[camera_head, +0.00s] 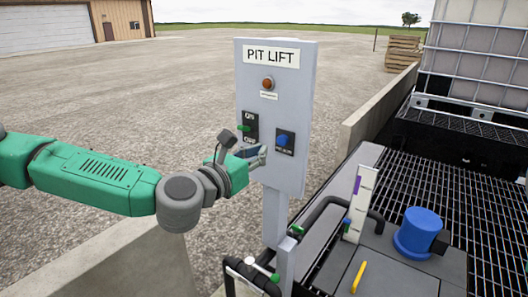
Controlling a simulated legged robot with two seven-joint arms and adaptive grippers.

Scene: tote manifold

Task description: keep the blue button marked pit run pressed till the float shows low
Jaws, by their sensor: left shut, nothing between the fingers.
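The blue button (283,140) sits on a dark plate at the lower right of the grey PIT LIFT panel (300,100). The lettering under it is too small to read. My left gripper (262,156) is shut and empty, its tips just left of and below the button in the picture. The tips appear apart from the button; I cannot tell whether they touch the panel. A white upright gauge board (360,203) with a purple mark (357,185) near its top stands right of the post. I cannot read its level. My right gripper is out of view.
A green switch (245,128) is left of the button, and an orange lamp (267,84) is above. A blue cylinder (414,232), a yellow handle (358,277) and black pipes lie low on the right. A concrete wall (130,258) runs below my left arm.

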